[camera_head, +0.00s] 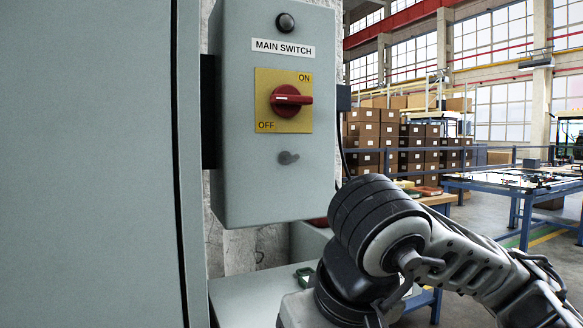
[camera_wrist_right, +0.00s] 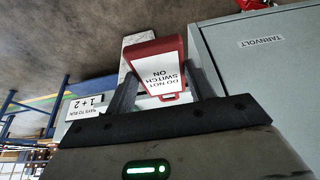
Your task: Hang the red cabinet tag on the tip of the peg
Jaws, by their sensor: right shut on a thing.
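The red cabinet tag (camera_wrist_right: 153,49) has a white face reading "DO NOT SWITCH ON" and shows in the wrist view. My right gripper (camera_wrist_right: 163,78) is shut on it, with a finger on either side. In the head view the peg (camera_head: 288,157) is a small grey stub on the switch box (camera_head: 232,115), below the yellow ON/OFF plate (camera_head: 263,90). My right arm reaches in from the lower right, below and right of the peg. Its gripper and the tag cannot be made out there. My left gripper is out of view.
A red rotary handle (camera_head: 290,98) sticks out above the peg. A large grey cabinet door (camera_head: 90,160) fills the left. A grey surface (camera_head: 245,297) lies below the box.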

